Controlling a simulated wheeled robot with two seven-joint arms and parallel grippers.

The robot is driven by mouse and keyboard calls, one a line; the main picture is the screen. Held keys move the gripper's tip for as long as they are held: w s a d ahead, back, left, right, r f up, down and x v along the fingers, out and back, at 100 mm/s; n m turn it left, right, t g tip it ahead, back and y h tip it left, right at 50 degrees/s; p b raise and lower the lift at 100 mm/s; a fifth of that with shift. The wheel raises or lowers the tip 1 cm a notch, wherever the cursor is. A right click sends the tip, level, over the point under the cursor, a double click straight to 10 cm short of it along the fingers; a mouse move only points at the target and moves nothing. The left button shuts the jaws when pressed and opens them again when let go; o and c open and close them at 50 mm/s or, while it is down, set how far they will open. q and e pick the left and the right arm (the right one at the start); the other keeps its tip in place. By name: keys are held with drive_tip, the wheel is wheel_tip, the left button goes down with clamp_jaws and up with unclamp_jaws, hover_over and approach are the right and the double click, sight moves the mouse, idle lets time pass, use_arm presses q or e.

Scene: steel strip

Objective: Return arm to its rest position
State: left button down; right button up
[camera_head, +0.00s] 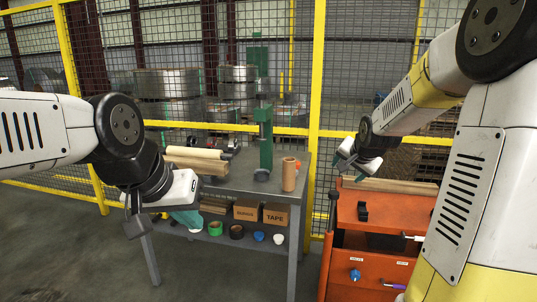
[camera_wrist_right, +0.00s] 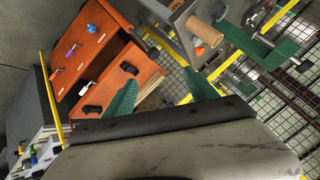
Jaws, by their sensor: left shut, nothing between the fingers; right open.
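My left arm comes in from the left in the head view. Its gripper (camera_head: 186,219) points down in front of the grey workbench (camera_head: 222,184), with its teal fingers together and nothing seen between them. My right arm reaches in from the right. Its gripper (camera_head: 364,168) is above the orange tool cart (camera_head: 395,205), near a wooden piece (camera_head: 390,185) on the cart's top. In the right wrist view, the two teal fingers of the right gripper (camera_wrist_right: 160,92) are spread apart and empty.
On the bench stand a green press-like stand (camera_head: 265,140), a cardboard tube (camera_head: 289,174) and tan rolls (camera_head: 197,160). Its lower shelf holds boxes (camera_head: 276,213) and tape rolls (camera_head: 215,228). A yellow-framed mesh fence (camera_head: 316,100) runs behind. Floor at the lower left is clear.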

drive_tip(key=s+a+r+n+g, duration=0.1)
drive_tip(key=s+a+n, duration=0.2)
drive_tip(key=s, duration=0.7)
drive_tip(key=s+a+r+n+g+y, duration=0.1)
drive_tip(key=s+a+n, duration=0.1)
drive_tip(key=s, duration=0.8)
drive_tip(key=s+a+r+n+g+y, duration=0.1)
drive_tip(key=s+a+n, duration=0.2)
drive_tip(key=s, duration=0.7)
drive_tip(key=shift+s+a+r+n, duration=0.2)
drive_tip(key=shift+a+n, duration=0.1)
drive_tip(key=shift+a, duration=0.65)
drive_tip(key=shift+c, duration=0.5)
